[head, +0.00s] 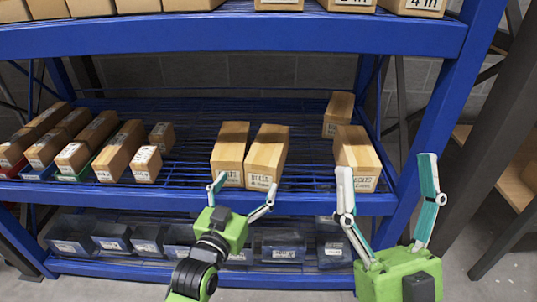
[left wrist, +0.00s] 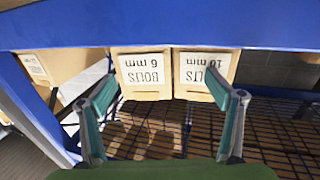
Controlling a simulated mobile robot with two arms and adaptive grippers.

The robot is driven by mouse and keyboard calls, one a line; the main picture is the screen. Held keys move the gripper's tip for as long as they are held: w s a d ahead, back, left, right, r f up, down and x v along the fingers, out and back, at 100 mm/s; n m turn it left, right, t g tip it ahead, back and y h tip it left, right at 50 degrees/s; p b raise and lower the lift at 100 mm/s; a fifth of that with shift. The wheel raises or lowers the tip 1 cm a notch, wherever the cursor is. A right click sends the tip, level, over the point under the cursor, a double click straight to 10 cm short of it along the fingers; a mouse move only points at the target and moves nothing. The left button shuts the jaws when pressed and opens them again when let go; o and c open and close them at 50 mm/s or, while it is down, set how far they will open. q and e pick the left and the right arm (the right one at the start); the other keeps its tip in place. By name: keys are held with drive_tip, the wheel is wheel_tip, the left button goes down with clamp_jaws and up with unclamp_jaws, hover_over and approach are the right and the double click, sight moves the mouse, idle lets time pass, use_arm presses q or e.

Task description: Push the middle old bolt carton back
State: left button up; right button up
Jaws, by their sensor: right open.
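Three tan bolt cartons stand at the front of the middle shelf: a left one (head: 230,148), a middle one (head: 267,150) and a right one (head: 358,152). In the upside-down left wrist view, the middle carton (left wrist: 145,92) reads "BOLTS 6 mm" and the left carton (left wrist: 195,90) reads "10 mm". They stand close side by side. My left gripper (head: 244,188) is open and empty at the shelf's front edge, its fingertips near the fronts of these two; contact cannot be told. My right gripper (head: 386,168) is open and empty before the right carton.
Another carton (head: 338,115) stands behind the right one. Several narrow boxes (head: 118,150) fill the shelf's left side. Wire decking (head: 200,115) behind the left and middle cartons looks clear. Blue beams (head: 240,34) and a right upright (head: 440,100) frame the space. Dark bins (head: 284,247) sit below.

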sight(250, 178)
use_arm(q)
drive_tip(key=shift+w+d, duration=0.15)
drive_tip(key=shift+w, duration=0.45)
use_arm(e)
drive_tip(key=shift+w+a+f+g, duration=0.1)
drive_tip(key=shift+w+f+g, duration=0.6)
drive_tip(key=shift+w, duration=0.35)
use_arm(q)
drive_tip(key=shift+w, duration=0.15)
drive_tip(key=shift+w+d+p, duration=0.15)
drive_tip(key=shift+w+p, duration=0.15)
drive_tip(key=shift+w, duration=0.05)
drive_tip(key=shift+w+d, duration=0.15)
drive_tip(key=shift+w, duration=0.45)
use_arm(e)
drive_tip(key=shift+w+a+f+g+h, duration=0.15)
drive_tip(key=shift+w+f+g+h, duration=0.15)
drive_tip(key=shift+w+f+h, duration=0.3)
